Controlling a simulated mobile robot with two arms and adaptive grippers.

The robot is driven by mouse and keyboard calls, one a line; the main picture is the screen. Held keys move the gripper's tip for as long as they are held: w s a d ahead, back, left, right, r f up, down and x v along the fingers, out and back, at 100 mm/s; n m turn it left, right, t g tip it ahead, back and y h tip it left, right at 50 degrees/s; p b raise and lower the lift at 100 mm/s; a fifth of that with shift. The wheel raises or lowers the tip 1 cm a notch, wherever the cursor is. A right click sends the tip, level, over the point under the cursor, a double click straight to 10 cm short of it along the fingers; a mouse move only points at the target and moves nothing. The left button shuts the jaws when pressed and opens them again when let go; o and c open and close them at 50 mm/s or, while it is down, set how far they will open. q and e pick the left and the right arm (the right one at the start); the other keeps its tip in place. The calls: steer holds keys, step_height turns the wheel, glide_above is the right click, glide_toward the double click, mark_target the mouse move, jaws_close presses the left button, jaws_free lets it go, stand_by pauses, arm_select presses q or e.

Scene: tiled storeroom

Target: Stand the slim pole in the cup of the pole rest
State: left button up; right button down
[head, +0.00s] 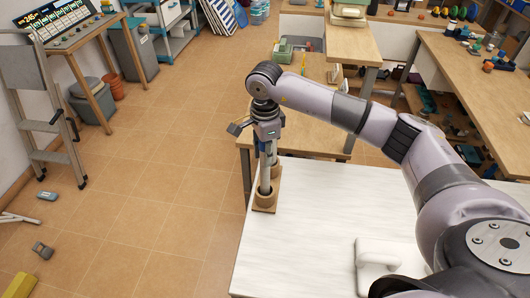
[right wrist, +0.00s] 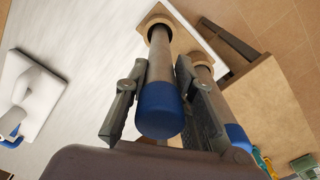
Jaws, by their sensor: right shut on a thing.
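My right gripper (head: 267,142) is shut on the slim pole (head: 265,179), a light rod with a blue end cap that shows large in the right wrist view (right wrist: 161,90). The pole is roughly upright. Its lower end is at the mouth of a round cup (right wrist: 151,20) of the wooden pole rest (head: 265,208). It looks inside the rim, but how deep I cannot tell. A second blue-capped pole (right wrist: 237,134) stands in the rest's other cup, partly hidden by my finger. My left gripper is not in view.
The rest stands at the left edge of the white table (head: 320,205). A white object (head: 376,251) lies nearer on it. A wooden table (head: 318,138) adjoins behind. Tiled floor is open to the left, with a step ladder (head: 42,110) beyond.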

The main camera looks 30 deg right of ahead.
steer(key=shift+f+b, duration=1.05)
steer(key=shift+f, duration=0.25)
steer(key=c, duration=1.3)
jaws_free()
step_height(320, 180, up, 12)
steer(key=shift+r, duration=0.1)
